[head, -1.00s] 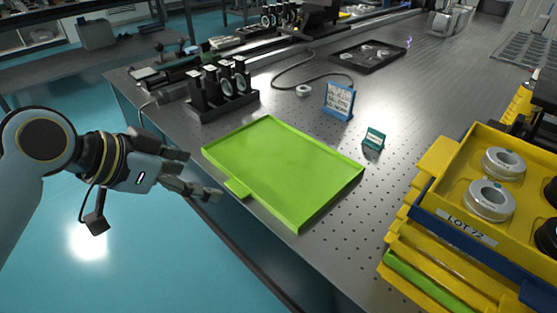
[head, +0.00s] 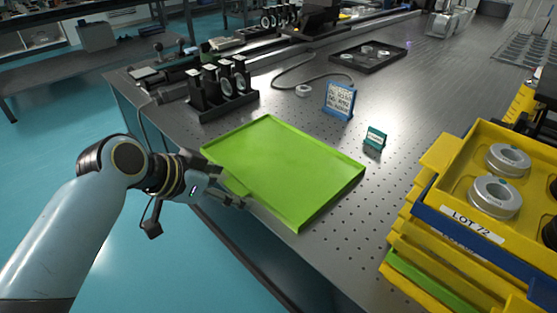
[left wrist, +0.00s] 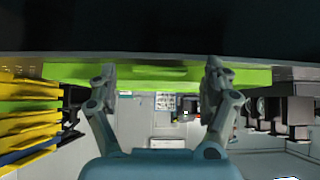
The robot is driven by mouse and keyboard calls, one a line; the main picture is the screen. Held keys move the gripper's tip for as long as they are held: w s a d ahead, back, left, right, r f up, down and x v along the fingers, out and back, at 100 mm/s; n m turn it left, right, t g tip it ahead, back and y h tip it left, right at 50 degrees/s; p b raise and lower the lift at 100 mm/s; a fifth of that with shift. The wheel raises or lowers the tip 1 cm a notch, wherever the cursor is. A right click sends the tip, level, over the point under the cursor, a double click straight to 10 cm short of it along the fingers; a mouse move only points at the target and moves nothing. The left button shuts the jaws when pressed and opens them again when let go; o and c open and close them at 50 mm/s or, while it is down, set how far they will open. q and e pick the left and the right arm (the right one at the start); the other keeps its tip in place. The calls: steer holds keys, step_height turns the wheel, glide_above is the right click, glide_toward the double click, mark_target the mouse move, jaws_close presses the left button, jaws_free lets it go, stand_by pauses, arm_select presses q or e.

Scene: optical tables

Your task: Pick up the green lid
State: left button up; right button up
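The green lid (head: 285,168) is a flat, shallow tray-like piece with a raised rim. It lies on the perforated metal table near its left edge, with a small tab (head: 236,187) sticking out on the near left side. My left gripper (head: 238,203) is at that side, beside the tab and partly below it. In the left wrist view, the lid's green edge (left wrist: 180,75) runs across the top. There my left gripper (left wrist: 158,82) is open, its two fingers wide apart and nothing clamped between them. I cannot tell whether the fingers touch the lid. My right gripper is not in view.
Stacked yellow trays (head: 450,215) with metal rings stand at the right. A black optics holder (head: 222,92) stands behind the lid. A blue sign (head: 339,101) and a small teal sign (head: 375,138) stand beyond it. Bare table (head: 345,215) lies between lid and trays.

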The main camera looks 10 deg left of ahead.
arm_select(q)
steer(key=c, duration=1.6)
jaws_close()
steer(key=shift+r, duration=0.1)
